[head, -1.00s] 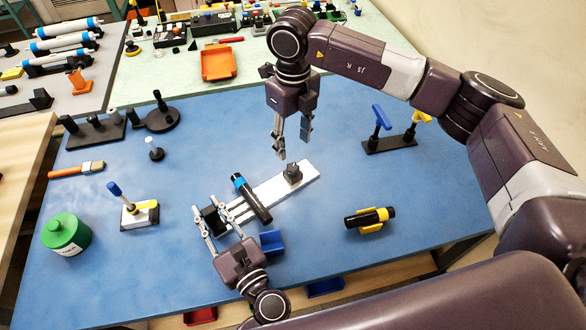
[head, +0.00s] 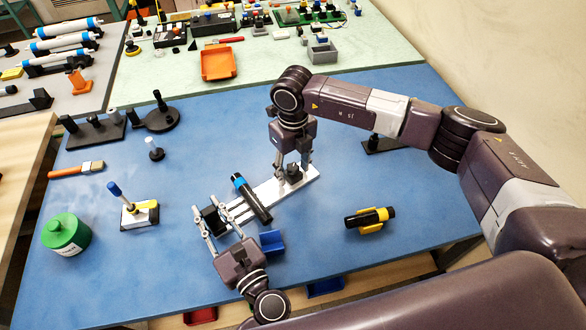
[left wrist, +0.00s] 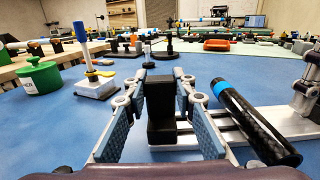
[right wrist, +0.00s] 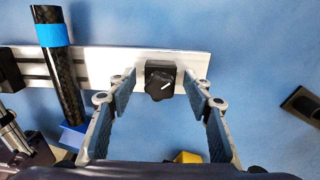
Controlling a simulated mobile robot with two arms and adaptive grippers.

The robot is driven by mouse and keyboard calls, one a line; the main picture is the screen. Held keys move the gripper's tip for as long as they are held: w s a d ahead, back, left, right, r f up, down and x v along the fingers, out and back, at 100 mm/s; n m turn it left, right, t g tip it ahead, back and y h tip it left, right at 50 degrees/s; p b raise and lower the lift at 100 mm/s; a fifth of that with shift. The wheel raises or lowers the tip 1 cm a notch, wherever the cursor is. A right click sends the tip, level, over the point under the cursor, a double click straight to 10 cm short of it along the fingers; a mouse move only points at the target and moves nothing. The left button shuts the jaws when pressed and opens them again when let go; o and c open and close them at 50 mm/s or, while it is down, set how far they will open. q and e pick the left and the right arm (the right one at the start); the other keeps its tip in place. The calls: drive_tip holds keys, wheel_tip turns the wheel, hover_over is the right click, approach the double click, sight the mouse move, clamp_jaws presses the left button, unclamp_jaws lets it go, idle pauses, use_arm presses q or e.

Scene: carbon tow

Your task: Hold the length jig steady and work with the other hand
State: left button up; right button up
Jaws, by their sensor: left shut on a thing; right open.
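The length jig (head: 272,193) is a pale metal rail on the blue table, with a black end block (left wrist: 160,110) and a black knobbed stop (right wrist: 160,82). A black tube with a blue band (head: 252,198) lies across it, its lower end beside a small blue block (head: 272,242). My left gripper (head: 208,210) is shut on the black end block, one finger on each side. My right gripper (head: 292,169) is open over the knobbed stop at the other end. In the right wrist view its fingers stand either side of the knob, with gaps.
A black-and-yellow tube piece (head: 369,219) lies to the right. A green container (head: 66,234), a blue-handled tool on a base (head: 139,212) and a brush (head: 77,169) are at left. Black stands (head: 95,130) are at the back left.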

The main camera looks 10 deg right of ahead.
use_arm(q)
drive_tip(key=shift+s+f, duration=0.15)
drive_tip(key=shift+f, duration=0.25)
use_arm(e)
drive_tip(key=shift+f, duration=0.25)
clamp_jaws()
drive_tip(key=shift+s+a, duration=0.35)
drive_tip(key=shift+a, duration=0.5)
drive_tip(key=shift+s+a, duration=0.35)
drive_tip(key=shift+a, duration=0.5)
unclamp_jaws()
wheel_tip(320, 180, up, 12)
